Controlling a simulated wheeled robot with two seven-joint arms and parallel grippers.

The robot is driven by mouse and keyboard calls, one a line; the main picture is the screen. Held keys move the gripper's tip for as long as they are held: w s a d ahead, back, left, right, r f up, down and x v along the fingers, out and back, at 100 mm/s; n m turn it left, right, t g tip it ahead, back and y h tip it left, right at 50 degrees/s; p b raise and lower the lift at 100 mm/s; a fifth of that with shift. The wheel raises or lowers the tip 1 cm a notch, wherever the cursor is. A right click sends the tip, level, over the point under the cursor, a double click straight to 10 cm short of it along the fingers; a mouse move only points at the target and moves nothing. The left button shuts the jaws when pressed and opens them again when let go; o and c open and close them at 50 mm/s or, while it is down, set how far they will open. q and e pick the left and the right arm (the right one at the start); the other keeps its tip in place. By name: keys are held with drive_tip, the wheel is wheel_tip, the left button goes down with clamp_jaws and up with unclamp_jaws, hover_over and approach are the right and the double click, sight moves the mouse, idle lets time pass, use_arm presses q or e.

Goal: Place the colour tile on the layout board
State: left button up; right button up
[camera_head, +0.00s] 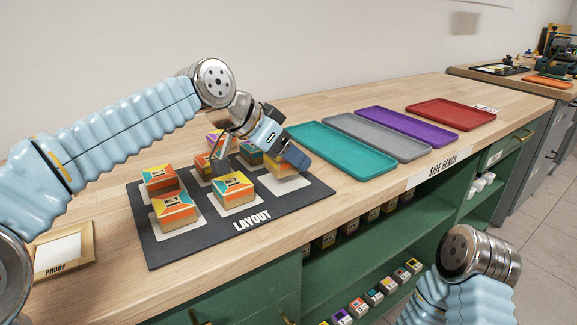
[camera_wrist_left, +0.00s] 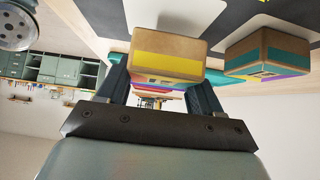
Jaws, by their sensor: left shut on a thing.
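The dark layout board (camera_head: 180,252) lies on the bench, with white pads and several block-like colour tiles on it. My left gripper (camera_head: 282,158) is over its right side, pointing down, shut on a colour tile (camera_head: 277,168) with a tan side and a yellow band. The held tile also shows between the fingers in the left wrist view (camera_wrist_left: 166,52). It is over or at the front right white pad (camera_head: 291,185), part of which shows bare. I cannot tell whether it touches the pad. My right gripper is out of view.
An orange-topped tile (camera_head: 235,189) stands left of the held one, and a teal-banded tile (camera_wrist_left: 268,52) is beside it in the left wrist view. Teal (camera_head: 343,153), grey (camera_head: 376,138), purple (camera_head: 408,127) and red (camera_head: 452,115) trays lie empty to the right. A proof frame (camera_head: 64,253) lies at left.

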use_arm(q)
drive_tip(key=shift+d+f, duration=0.1)
drive_tip(key=shift+f, duration=1.05)
drive_tip(key=o, duration=1.2)
drive_tip(key=shift+f, duration=0.1)
drive_tip(key=v, duration=1.2)
drive_tip(key=shift+s, duration=0.1)
